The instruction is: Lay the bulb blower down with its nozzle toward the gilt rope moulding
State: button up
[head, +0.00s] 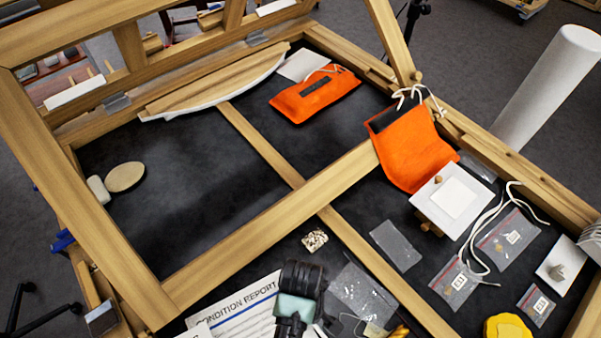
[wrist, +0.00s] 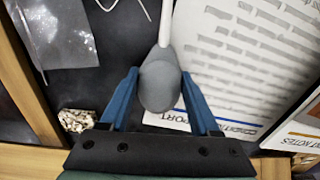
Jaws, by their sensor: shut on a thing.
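The grey bulb blower (wrist: 159,85) is between the blue fingers of my gripper (wrist: 160,76) in the wrist view. The gripper is shut on it. Its pale nozzle (wrist: 166,22) points to the top of the wrist view, away from my palm. In the head view my arm end hides the blower. A small gold piece (head: 399,331) at the bottom edge of the head view may be the gilt rope moulding; most of it is cut off, so I cannot be sure.
The printed condition report (head: 238,308) lies beside my gripper. A speckled fragment (head: 315,240) lies near the wooden crossbar (head: 270,220). Clear bags (head: 358,292), a yellow lump (head: 508,328) and an orange pouch (head: 412,150) lie to the right. The dark left panel (head: 190,220) is mostly clear.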

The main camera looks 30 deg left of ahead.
jog(key=shift+f, duration=0.15)
jog(key=o, duration=1.4)
jog(key=shift+c, duration=0.2)
notch_tip(320, 180, up, 12)
jog(key=shift+r, duration=0.2)
jog(key=shift+w, duration=0.15)
